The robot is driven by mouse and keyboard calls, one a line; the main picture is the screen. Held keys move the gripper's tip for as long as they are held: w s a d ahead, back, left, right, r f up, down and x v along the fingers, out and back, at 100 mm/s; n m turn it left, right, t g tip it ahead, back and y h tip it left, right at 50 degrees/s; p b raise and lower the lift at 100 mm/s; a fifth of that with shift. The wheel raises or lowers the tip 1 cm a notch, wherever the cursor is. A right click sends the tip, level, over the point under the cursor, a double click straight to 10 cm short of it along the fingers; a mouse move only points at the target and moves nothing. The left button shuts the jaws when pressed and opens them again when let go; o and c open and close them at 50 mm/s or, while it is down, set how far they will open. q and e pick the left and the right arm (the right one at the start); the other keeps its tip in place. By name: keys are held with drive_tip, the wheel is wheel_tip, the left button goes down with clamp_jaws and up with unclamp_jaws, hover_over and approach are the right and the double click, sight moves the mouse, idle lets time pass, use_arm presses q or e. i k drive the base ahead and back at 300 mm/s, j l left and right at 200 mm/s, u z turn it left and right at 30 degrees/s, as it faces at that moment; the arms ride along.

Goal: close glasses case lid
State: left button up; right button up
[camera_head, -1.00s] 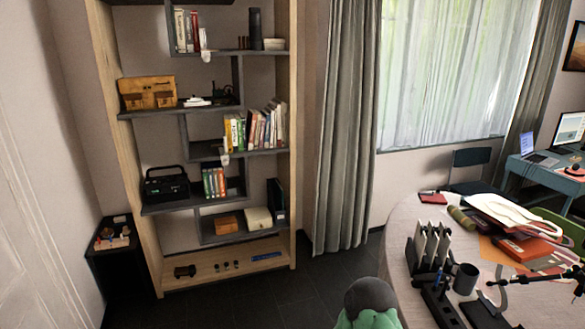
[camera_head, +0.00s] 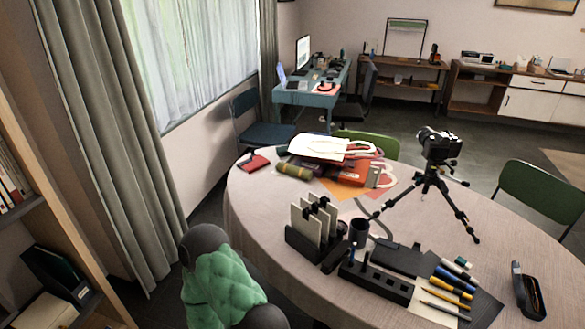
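A small dark case (camera_head: 528,292) that looks like the glasses case lies at the right front of the round table (camera_head: 262,215). Its lid appears to stand open, with the hollow side showing and a small orange-brown patch inside. What lies in it is too small to make out. Neither of my grippers is in view.
A camera on a black tripod (camera_head: 438,158) stands on the table. Pens on a dark mat (camera_head: 482,309), a black organizer (camera_head: 376,283), a card holder (camera_head: 313,228) and a mug (camera_head: 360,231) lie left of the case.

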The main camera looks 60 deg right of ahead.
sight(520, 294)
drive_tip(key=i+z, duration=0.1)
drive_tip(key=z, duration=0.35)
drive_tip(key=i+z, duration=0.15)
drive_tip(key=z, duration=0.3)
drive_tip(key=i+j+z, duration=0.1)
drive_tip(key=z, duration=0.35)
drive_tip(key=j+z, duration=0.15)
drive_tip(key=z, duration=2.35)
drive_tip(key=j+z, duration=0.3)
drive_tip(key=z, duration=0.2)
drive_tip(key=j+z, duration=0.3)
drive_tip(key=z, duration=0.2)
drive_tip(key=k+j+z, duration=0.15)
drive_tip(key=z, duration=0.35)
drive_tip(key=k+j, duration=0.05)
drive_tip(key=j, duration=0.05)
